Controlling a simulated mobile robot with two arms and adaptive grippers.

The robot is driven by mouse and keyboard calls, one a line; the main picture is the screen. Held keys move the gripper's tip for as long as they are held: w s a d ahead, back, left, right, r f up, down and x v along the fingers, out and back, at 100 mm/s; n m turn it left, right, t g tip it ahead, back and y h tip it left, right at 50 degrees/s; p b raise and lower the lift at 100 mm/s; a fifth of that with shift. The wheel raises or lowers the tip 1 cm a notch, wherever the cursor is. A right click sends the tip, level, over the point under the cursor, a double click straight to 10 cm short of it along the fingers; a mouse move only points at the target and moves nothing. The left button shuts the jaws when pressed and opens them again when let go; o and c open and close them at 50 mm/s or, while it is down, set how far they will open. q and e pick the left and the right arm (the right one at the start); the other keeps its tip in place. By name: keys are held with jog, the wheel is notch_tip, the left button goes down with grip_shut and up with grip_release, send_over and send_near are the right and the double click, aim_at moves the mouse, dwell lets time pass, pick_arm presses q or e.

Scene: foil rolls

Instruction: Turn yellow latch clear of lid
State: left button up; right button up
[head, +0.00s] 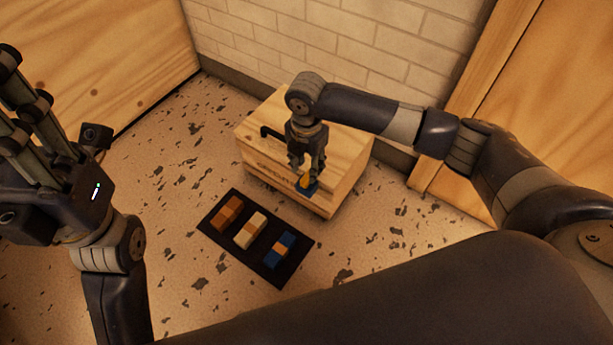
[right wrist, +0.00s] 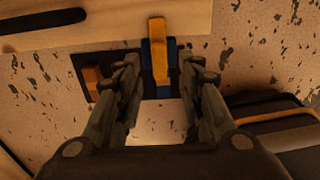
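The yellow latch (head: 306,183) sits on a blue piece (head: 312,190) at the front edge of the wooden crate (head: 330,200). In the right wrist view the latch (right wrist: 158,52) points nearly straight along the view and crosses the lid's edge (right wrist: 110,42). My right gripper (head: 307,178) is over the latch from above. In the right wrist view its fingers (right wrist: 160,72) stand open on either side of the latch, with visible gaps. My left gripper (head: 12,90) is raised at the far left, fingers apart and empty, partly cut off by the picture edge.
A black mat (head: 228,238) with brown, cream and blue banded rolls lies on the floor before the crate. A black handle (head: 270,133) is on the lid. A brick wall (head: 300,40) and wooden panels (head: 100,50) stand behind. Speckled floor left of the crate is clear.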

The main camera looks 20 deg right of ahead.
aim_at(307, 176)
jog(key=shift+f+b, duration=0.65)
jog(key=shift+f, duration=1.1)
jog(key=shift+c, duration=0.2)
grip_shut()
